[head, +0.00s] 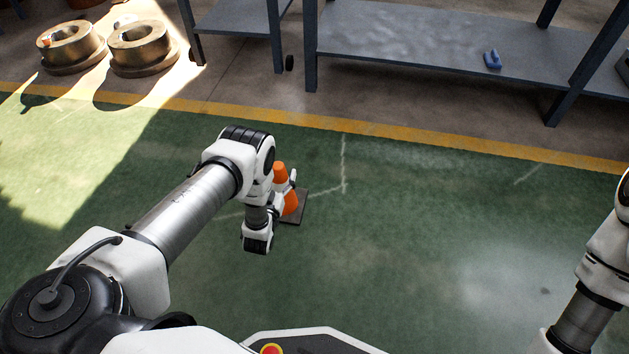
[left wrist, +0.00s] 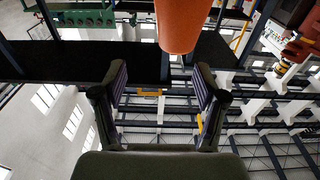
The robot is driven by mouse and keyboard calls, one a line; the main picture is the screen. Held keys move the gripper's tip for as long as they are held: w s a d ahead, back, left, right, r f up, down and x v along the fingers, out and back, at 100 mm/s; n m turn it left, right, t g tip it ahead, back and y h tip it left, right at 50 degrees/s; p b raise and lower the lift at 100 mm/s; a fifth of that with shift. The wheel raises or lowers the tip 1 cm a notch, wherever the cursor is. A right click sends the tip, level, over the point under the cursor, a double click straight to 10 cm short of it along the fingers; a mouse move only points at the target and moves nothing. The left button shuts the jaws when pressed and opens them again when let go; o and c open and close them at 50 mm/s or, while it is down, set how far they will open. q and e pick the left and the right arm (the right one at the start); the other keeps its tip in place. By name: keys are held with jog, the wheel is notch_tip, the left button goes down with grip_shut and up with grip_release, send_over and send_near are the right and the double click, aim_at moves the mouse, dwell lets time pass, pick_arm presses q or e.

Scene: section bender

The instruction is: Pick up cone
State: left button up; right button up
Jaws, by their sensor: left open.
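The orange cone (head: 291,201) stands on a dark square base on the green floor, just right of my left wrist in the head view. My left arm covers part of it. In the left wrist view part of the cone (left wrist: 182,22) shows large at the top, beyond the fingertips. My left gripper (left wrist: 161,82) is open, with nothing between its two fingers. The cone appears close to the fingers but not between them. My right gripper is out of view; only part of the right arm shows at the right edge.
Green floor (head: 430,220) around the cone is clear. A yellow line (head: 400,132) runs behind it. Beyond stand grey metal tables (head: 430,50), one with a small blue object (head: 492,59). Two round metal parts (head: 139,44) lie at the upper left.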

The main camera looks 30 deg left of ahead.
aim_at(277, 173)
pick_arm(q)
jog(key=s+f, duration=0.1)
jog(key=s+a+f, duration=0.1)
jog(key=s, duration=0.1)
jog(key=shift+s+f, duration=0.15)
jog(key=shift+f, duration=0.15)
jog(key=shift+w+f+g+b, duration=0.25)
jog(key=shift+w+g+b, duration=0.05)
jog(key=shift+b, duration=0.05)
jog(key=b+x, duration=0.4)
jog(key=x, duration=0.2)
jog(key=shift+w, duration=0.2)
jog(key=shift+w+a+r, duration=0.1)
jog(key=shift+w+r, duration=0.05)
jog(key=shift+w, duration=0.1)
jog(key=shift+r, duration=0.1)
grip_shut()
